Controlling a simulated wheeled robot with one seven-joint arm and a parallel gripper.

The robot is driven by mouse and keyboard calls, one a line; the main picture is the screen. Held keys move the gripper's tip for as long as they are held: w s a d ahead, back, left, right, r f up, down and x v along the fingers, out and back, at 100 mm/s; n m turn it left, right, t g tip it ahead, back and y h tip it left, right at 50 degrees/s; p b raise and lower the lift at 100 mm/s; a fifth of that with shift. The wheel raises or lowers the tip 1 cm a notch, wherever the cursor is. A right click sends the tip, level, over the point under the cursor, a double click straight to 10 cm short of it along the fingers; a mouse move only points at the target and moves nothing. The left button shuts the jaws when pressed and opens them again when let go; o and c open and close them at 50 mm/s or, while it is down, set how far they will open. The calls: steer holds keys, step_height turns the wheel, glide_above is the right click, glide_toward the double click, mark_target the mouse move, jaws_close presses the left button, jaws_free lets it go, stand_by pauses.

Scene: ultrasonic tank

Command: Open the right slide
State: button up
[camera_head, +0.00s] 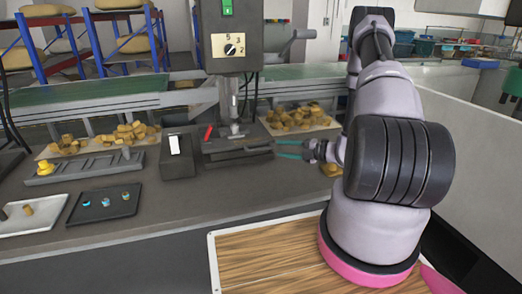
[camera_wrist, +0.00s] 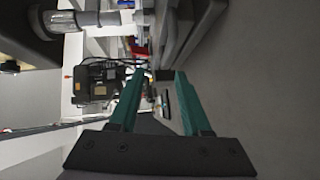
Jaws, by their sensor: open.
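My gripper (camera_head: 284,149) is just right of the grey machine's base, above the workbench. Its two green fingers point left and are spread apart. In the wrist view my gripper (camera_wrist: 160,75) is open, with nothing held between the fingers. The upright machine (camera_head: 234,45) has a dial and a green switch on its head. Dark stacked plates (camera_head: 238,155) form its base, close to the fingertips and apparently apart from them. I cannot tell which part is the right slide.
A small dark box with a white switch (camera_head: 175,146) stands left of the base. A tray of brown pieces (camera_head: 298,119) lies behind my gripper. A black tray (camera_head: 104,202) with small parts is at the left.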

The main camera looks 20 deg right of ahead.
mark_target(264, 149)
steer(key=shift+d+f+m, duration=0.25)
steer(key=shift+f+m, duration=0.25)
steer(key=shift+f, duration=0.15)
steer(key=shift+w+a+f, duration=0.1)
steer(key=shift+f, duration=0.05)
steer(key=x, duration=1)
steer(key=shift+w, duration=0.3)
jaws_close()
stand_by(0.3)
